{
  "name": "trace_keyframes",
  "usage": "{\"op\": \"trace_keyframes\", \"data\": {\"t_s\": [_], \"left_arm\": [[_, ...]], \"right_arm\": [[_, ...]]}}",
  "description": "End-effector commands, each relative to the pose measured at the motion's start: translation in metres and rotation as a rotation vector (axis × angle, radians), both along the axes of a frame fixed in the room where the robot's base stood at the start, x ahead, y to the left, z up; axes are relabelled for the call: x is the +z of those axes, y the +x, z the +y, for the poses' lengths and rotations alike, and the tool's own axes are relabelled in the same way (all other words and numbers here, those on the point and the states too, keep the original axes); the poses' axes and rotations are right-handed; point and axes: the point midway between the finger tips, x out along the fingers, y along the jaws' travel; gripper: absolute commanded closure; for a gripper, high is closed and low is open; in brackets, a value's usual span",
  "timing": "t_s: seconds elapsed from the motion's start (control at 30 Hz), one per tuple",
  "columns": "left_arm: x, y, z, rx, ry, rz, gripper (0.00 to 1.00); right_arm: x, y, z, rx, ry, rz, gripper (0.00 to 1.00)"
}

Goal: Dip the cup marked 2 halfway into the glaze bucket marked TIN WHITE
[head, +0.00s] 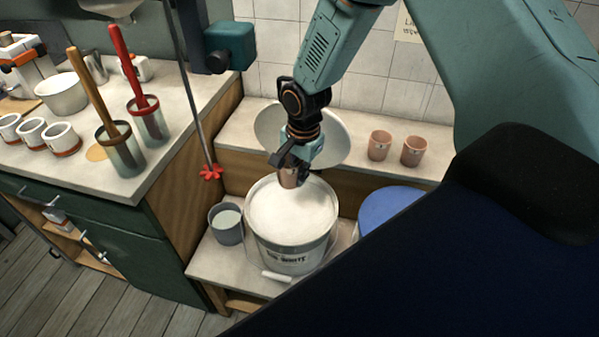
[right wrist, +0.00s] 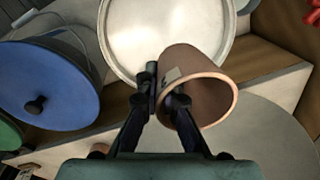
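My right gripper (head: 291,163) is shut on a small brown clay cup (head: 289,179), above the back half of the glaze bucket (head: 292,250), whose front label reads TIN WHITE. The bucket is open and full of smooth white glaze (head: 290,212). I cannot tell whether the cup's lower end touches the glaze. In the right wrist view the cup (right wrist: 205,77) sits between the fingers (right wrist: 166,103), with a pale tag on its side; its mark is not readable. The bucket (right wrist: 125,38) shows behind it. My left gripper is not in view.
A blue-lidded bucket (head: 392,207) stands right of the glaze bucket, a small grey pail (head: 226,224) left. Two clay cups (head: 379,145) (head: 414,151) stand on the back ledge beside a large pale bowl (head: 333,127). A rod with a red end (head: 210,173) hangs left.

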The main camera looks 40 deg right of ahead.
Motion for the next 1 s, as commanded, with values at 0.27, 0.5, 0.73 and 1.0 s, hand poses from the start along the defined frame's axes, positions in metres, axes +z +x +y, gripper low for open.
{"op": "trace_keyframes", "data": {"t_s": [0.27,0.5,0.73,1.0], "left_arm": [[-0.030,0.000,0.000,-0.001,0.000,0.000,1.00],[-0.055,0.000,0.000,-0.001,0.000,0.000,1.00],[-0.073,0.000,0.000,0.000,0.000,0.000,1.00],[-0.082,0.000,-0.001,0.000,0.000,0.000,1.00]], "right_arm": [[-0.025,0.001,0.001,0.001,0.000,0.000,1.00],[-0.045,0.001,0.001,0.001,0.000,-0.001,1.00],[-0.064,0.000,0.001,0.001,0.001,0.001,1.00],[-0.090,0.001,0.001,0.000,0.000,0.001,1.00]]}}
